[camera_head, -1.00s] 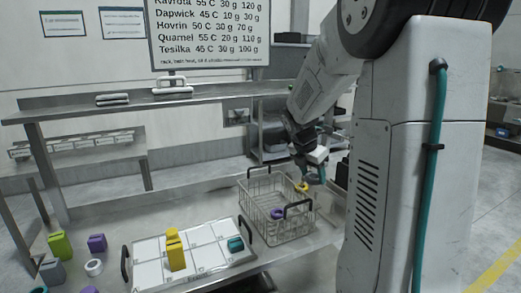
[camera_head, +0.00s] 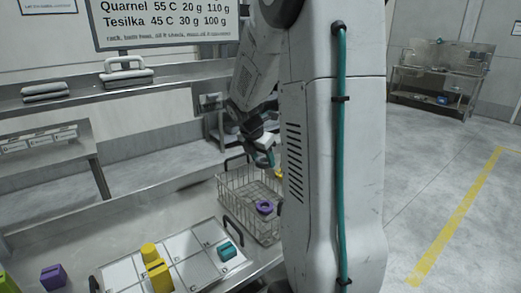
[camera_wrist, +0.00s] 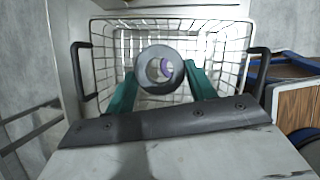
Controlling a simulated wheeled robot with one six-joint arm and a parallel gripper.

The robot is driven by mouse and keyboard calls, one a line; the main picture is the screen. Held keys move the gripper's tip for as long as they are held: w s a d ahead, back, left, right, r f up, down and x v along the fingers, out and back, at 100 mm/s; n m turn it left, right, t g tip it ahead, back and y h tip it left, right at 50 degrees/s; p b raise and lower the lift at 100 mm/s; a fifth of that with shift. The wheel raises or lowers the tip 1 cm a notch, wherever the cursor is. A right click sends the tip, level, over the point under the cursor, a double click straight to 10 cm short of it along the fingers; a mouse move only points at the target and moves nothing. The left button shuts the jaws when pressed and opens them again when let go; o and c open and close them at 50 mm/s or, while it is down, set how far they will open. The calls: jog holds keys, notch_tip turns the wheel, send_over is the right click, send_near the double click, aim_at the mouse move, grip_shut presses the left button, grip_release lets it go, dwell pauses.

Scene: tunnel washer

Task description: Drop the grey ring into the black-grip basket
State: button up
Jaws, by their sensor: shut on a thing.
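My gripper (camera_wrist: 160,70) has teal fingers and is shut on the grey ring (camera_wrist: 160,88), which sits between them in the wrist view. The wire basket with black grips (camera_wrist: 104,62) lies below, and the ring appears over its inside. In the head view my gripper (camera_head: 264,157) is above the back of the basket (camera_head: 232,192). The ring cannot be made out clearly there. A purple ring (camera_head: 264,207) lies in the basket, and a yellow piece (camera_head: 279,173) shows at its back right.
A purple block (camera_head: 53,276) lies at the left. A shelf (camera_head: 70,99) runs behind. My arm hides the basket's right side.

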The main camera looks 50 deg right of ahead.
jog(key=shift+f, duration=0.95)
jog(key=o, duration=1.1)
jog(key=shift+c, duration=0.2)
jog(key=v, duration=0.8)
jog(key=shift+f, duration=0.1)
